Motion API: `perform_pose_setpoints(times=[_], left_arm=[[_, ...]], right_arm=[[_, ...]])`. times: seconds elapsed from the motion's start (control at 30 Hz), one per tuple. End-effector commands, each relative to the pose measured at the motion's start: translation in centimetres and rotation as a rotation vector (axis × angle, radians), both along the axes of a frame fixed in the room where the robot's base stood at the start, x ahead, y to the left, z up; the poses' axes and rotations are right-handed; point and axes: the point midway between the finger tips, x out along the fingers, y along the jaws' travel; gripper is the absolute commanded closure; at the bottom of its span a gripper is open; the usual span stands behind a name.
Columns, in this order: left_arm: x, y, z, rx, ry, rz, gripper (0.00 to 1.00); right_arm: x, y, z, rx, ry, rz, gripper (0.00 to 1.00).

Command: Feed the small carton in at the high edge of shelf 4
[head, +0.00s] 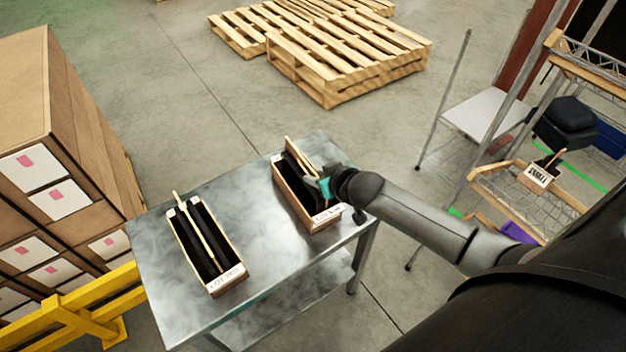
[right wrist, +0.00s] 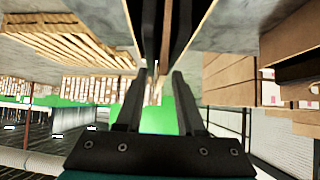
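Two open, narrow cartons with dark insides stand on the metal table: a left carton (head: 229,279) and a right carton (head: 292,202). Each has a white label at its near end and a pale strip along its length. I cannot tell for sure which is the small carton. My right gripper (head: 322,187) is at the right carton's right side, partly hidden by its own wrist. In the right wrist view its two fingers (right wrist: 160,78) stand apart with a gap between them, below dark carton parts. Shelf 4 cannot be picked out by a readable number. My left gripper is not seen.
A wire rack (head: 508,190) with wooden edges at the right holds a labelled carton (head: 539,176). The metal table (head: 160,248) has bare room around the cartons. Stacked boxes (head: 95,150) and a yellow rail (head: 60,312) stand at left; pallets (head: 345,60) lie behind.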

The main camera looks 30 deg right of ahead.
Motion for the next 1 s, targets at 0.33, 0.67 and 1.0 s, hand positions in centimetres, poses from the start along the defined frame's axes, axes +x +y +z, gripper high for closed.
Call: perform_pose_setpoints(times=[0.33,0.67,1.0], left_arm=[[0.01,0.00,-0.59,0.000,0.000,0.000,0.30],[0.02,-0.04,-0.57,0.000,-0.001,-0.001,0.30],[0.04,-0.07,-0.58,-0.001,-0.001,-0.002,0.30]], right_arm=[[0.87,0.07,-0.70,0.001,0.000,0.000,0.62],[0.85,0.06,-0.69,0.001,0.000,0.000,0.73],[0.84,0.05,-0.69,0.001,0.000,0.000,0.92]])
